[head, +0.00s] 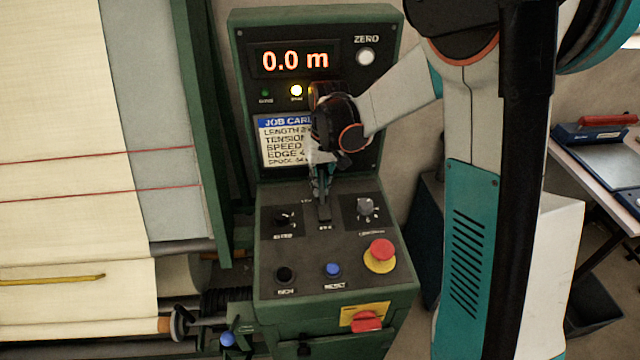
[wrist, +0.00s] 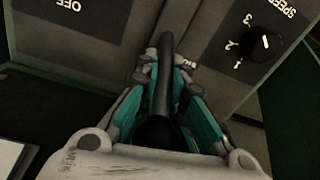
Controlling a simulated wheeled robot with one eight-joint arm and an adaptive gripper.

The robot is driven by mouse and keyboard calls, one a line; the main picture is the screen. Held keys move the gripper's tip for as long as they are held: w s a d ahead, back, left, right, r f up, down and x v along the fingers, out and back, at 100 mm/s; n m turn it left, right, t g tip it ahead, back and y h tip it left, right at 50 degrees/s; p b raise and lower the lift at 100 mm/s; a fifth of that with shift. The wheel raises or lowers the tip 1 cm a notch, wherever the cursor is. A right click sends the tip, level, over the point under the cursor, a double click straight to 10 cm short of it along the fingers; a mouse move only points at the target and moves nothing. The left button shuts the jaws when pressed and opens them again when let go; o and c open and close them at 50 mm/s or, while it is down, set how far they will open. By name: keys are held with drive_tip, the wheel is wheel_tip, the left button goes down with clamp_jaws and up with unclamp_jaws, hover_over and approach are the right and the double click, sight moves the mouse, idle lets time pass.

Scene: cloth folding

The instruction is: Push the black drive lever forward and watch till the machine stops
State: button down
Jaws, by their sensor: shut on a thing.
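The black drive lever (wrist: 164,75) stands between the fingers of my gripper (wrist: 163,88) in the wrist view. The fingers have teal pads and are closed around the lever. In the head view my gripper (head: 320,180) points down at the lever slot in the upper middle of the green control console (head: 262,262). My wrist hides most of the lever there. The display (head: 294,60) on the upright panel reads 0.0 m. Below it a white lamp (head: 296,91) is lit and a green lamp (head: 265,93) looks dim.
Nearer the front are a blue button (head: 333,270) and a red stop button (head: 381,250) on yellow. Cream cloth (head: 65,120) hangs left. A job card (head: 284,150), partly hidden, is behind my wrist.

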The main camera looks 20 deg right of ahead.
drive_tip(key=c, duration=1.7)
unclamp_jaws()
drive_tip(key=shift+o, duration=0.2)
drive_tip(key=r, duration=1.2)
drive_tip(key=shift+s+d, duration=0.3)
drive_tip(key=shift+d, duration=0.1)
drive_tip(key=shift+s, duration=0.1)
